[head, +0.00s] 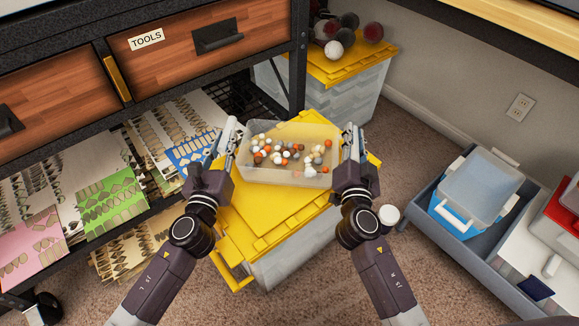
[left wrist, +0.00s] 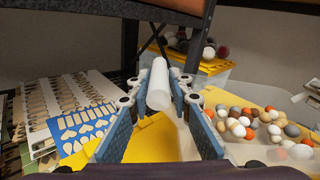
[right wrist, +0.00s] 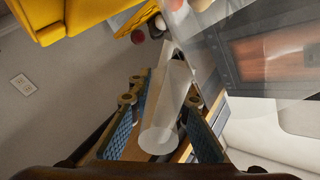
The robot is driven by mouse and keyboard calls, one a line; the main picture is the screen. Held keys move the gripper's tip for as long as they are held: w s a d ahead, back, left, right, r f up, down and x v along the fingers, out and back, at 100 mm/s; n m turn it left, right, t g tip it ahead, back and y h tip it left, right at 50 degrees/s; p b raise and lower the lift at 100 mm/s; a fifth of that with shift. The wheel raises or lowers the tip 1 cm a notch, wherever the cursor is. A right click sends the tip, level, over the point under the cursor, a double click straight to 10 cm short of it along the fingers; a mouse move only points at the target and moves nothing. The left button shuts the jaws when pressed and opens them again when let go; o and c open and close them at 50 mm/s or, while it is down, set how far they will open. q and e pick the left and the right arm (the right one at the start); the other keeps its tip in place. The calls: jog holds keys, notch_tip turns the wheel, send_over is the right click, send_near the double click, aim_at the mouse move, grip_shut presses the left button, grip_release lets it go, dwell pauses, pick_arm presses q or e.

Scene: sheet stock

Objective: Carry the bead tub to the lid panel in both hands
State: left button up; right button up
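The bead tub (head: 290,176) is a clear, shallow tub of white, orange, brown and grey beads. It is over the yellow lid panel (head: 262,222) of a grey storage box, in the middle of the head view. I cannot tell whether it touches the lid. My left gripper (head: 229,142) is shut on the pale round handle at its left end, which shows between the fingers in the left wrist view (left wrist: 158,85). My right gripper (head: 352,145) is shut on the handle at its right end, seen in the right wrist view (right wrist: 165,110). The fingertips are partly hidden.
A second yellow-lidded box (head: 345,75) with several balls stands behind. A shelf with patterned sheets (head: 110,190) and a wooden drawer (head: 200,45) is at left. A grey tray (head: 445,225) holding a blue-and-clear bin (head: 480,185) lies right. Carpet shows between.

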pick_arm(q)
jog(key=o, duration=0.4)
jog(key=shift+s+d+r, duration=0.1)
jog(key=shift+d, duration=0.05)
pick_arm(e)
jog(key=o, duration=0.4)
jog(key=shift+r, duration=0.15)
jog(key=shift+o, duration=0.2)
jog(key=shift+s, duration=0.1)
pick_arm(q)
jog(key=s, duration=0.4)
jog(key=s+a, duration=0.1)
jog(key=s, duration=0.2)
jog(key=s+a, duration=0.1)
jog(key=s, duration=0.3)
jog(key=shift+s, duration=0.35)
pick_arm(e)
jog(key=s+a, duration=0.2)
jog(key=s, duration=0.9)
jog(key=shift+s, duration=0.35)
pick_arm(q)
jog(key=shift+o, duration=0.2)
jog(key=o, duration=0.8)
jog(key=shift+f, duration=0.45)
pick_arm(e)
jog(key=shift+f, duration=0.4)
